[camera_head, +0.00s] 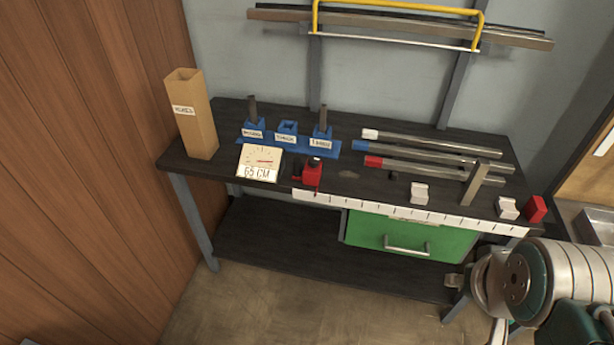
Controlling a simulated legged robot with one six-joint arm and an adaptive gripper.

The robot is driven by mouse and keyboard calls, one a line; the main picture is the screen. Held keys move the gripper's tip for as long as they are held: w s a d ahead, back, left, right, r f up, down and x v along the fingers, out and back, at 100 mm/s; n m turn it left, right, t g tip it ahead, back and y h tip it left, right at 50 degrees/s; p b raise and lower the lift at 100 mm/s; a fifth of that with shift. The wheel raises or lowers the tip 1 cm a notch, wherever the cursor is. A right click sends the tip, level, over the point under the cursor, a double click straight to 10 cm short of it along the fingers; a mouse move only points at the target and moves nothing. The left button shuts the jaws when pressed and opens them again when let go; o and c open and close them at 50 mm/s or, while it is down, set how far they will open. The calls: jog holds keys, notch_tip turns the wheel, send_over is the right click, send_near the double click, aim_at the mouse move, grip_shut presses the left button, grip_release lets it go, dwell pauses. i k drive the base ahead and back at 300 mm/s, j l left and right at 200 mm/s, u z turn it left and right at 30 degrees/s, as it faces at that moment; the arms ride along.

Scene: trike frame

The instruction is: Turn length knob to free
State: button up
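A red block with a black knob-like top (313,172) stands at the left end of the white ruler strip (395,209) on the dark workbench (345,178). Beside it on the left is a cream plate (259,163) with a dial, a red pointer and the text "65 CM". No label names the length knob, and the knob's exact setting is too small to tell. My arm shows at the lower right, well away from the red block. My gripper's fingers cannot be made out.
A blue holder (290,146) with labelled sockets stands behind the plate. A tall brown box (195,115) is at the left. Metal bars with coloured ends (440,147), an upright metal post (475,184) and white blocks (419,193) occupy the right. A green drawer (410,237) hangs below.

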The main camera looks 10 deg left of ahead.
aim_at(313, 161)
jog(key=i+u, duration=0.15)
jog(key=i, duration=0.75)
